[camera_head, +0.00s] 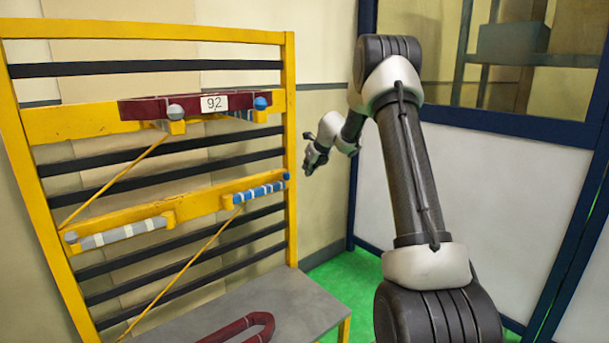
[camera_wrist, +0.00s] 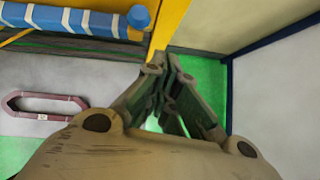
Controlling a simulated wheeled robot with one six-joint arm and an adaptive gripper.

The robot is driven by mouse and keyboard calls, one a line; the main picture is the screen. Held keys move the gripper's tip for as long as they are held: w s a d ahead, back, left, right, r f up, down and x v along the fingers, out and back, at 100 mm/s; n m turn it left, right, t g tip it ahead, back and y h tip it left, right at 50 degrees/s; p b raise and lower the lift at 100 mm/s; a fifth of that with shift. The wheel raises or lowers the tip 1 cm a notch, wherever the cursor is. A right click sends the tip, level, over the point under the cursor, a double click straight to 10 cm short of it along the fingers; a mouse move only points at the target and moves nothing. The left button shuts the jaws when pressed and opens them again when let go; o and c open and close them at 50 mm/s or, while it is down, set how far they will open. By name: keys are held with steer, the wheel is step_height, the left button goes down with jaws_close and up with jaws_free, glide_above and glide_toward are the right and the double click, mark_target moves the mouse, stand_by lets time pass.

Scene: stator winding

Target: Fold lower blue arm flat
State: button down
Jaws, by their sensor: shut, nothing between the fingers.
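The lower blue arm (camera_head: 260,192), striped with white bands, lies lengthwise along the right part of the lower yellow rail and looks about parallel to it. Its ball end is by the rack's right post. In the wrist view the blue arm (camera_wrist: 80,20) crosses the upper left, with its ball end nearest my fingers. My gripper (camera_head: 308,168) is just right of that post, apart from the blue arm. In the wrist view the fingers of my gripper (camera_wrist: 166,66) are drawn together and empty. Whether the blue arm touches the rail cannot be told.
The yellow rack (camera_head: 289,140) has black crossbars. A dark red coil labelled 92 (camera_head: 170,108) rests on upper arms. A grey arm (camera_head: 118,234) lies along the lower rail at left. A red loop (camera_head: 235,327) lies on the grey table (camera_head: 300,300). Blue-framed panels (camera_head: 480,190) stand right.

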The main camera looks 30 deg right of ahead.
steer(key=v, duration=0.2)
steer(key=d+v, duration=0.1)
steer(key=v, duration=0.2)
steer(key=shift+d+r, duration=0.2)
steer(key=shift+r, duration=0.15)
